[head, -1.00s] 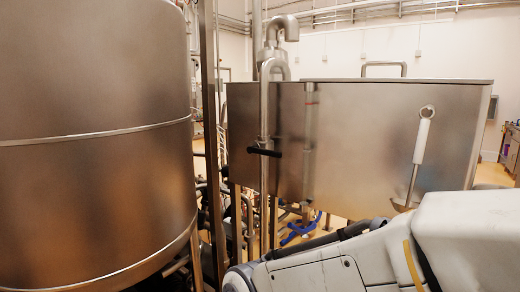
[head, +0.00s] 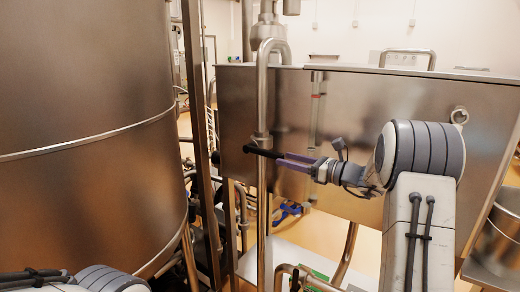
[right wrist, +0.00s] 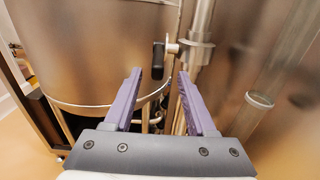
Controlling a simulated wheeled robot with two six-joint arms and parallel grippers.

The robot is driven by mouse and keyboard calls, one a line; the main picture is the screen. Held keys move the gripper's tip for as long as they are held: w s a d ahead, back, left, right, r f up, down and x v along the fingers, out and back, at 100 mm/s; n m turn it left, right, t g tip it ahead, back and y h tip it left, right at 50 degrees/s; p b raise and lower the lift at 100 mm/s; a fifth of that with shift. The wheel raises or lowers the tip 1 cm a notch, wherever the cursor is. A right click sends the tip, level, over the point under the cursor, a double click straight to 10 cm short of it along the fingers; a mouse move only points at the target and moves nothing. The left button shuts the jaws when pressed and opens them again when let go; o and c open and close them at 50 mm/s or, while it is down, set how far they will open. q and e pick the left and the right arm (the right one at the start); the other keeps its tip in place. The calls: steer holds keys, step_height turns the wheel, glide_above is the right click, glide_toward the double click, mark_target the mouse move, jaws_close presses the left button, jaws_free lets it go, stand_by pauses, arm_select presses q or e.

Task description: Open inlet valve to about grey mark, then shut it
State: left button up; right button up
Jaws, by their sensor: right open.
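The inlet valve's black handle (head: 262,151) sits on a vertical steel pipe (head: 262,95) in front of the steel hopper and points roughly sideways. In the right wrist view the handle (right wrist: 158,62) lies ahead, in line with the gap between the fingers. My right gripper (head: 285,158) is open, its purple fingers close to the handle's right end; it also shows in the right wrist view (right wrist: 160,80). I cannot tell whether the handle's end lies between the fingertips. No grey mark can be made out. My left gripper is out of view.
A large round steel tank (head: 85,140) fills the left side. The rectangular steel hopper (head: 400,100) stands behind my right gripper. A dark upright post (head: 195,120) stands left of the pipe. More pipes and a blue hose (head: 287,212) lie below.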

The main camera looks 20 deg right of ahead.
mark_target(263, 149)
steer(key=shift+w+a+r, duration=0.15)
steer(key=shift+a+r, duration=0.25)
steer(key=shift+r, duration=0.1)
steer(key=p+x, duration=0.3)
steer(key=x, duration=0.4)
steer(key=shift+w+f, duration=0.15)
steer(key=shift+w, duration=0.1)
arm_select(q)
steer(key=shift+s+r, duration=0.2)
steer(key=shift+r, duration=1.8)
arm_select(e)
steer(key=shift+w+a+f, duration=0.1)
steer(key=shift+w+a, duration=0.3)
jaws_close()
